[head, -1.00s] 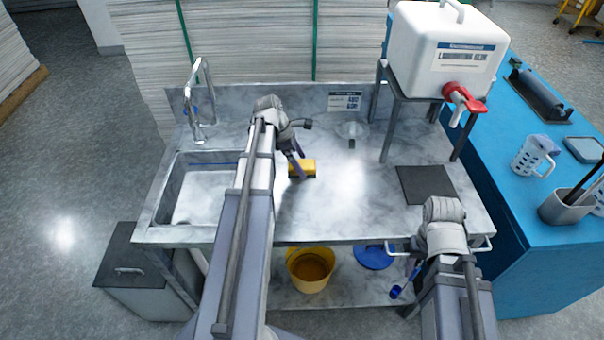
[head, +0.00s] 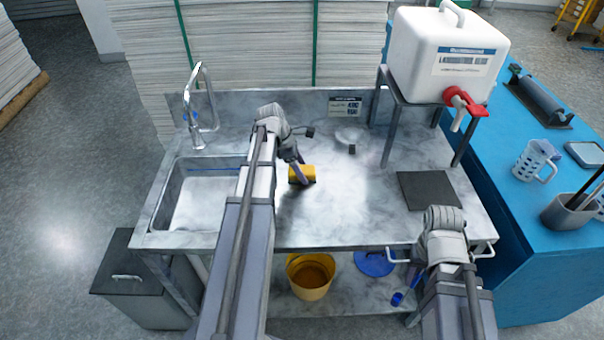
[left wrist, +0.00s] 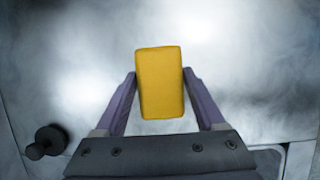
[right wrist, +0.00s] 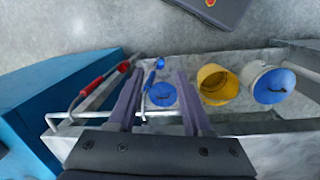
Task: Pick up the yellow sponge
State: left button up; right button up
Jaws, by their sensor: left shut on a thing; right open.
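The yellow sponge (head: 303,174) is over the steel counter, to the right of the sink. In the left wrist view the sponge (left wrist: 160,84) sits between the two fingers of my left gripper (left wrist: 160,90), which is shut on it. In the head view my left gripper (head: 299,170) reaches it from the upper left; whether the sponge is clear of the counter is hard to tell. My right gripper (right wrist: 157,88) is open and empty, near the counter's front right edge, with the lower shelf showing below it.
The sink (head: 200,196) and tap (head: 197,105) are at the left. A dark mat (head: 430,190) lies at the right. A white tank (head: 447,52) with a red tap stands on a frame. A yellow bucket (head: 310,288) is on the lower shelf.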

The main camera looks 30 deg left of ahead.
pick_arm(q)
jog(key=c, duration=0.3)
jog(key=shift+r, duration=0.1)
notch_tip(320, 180, up, 10)
jog(key=p, duration=1)
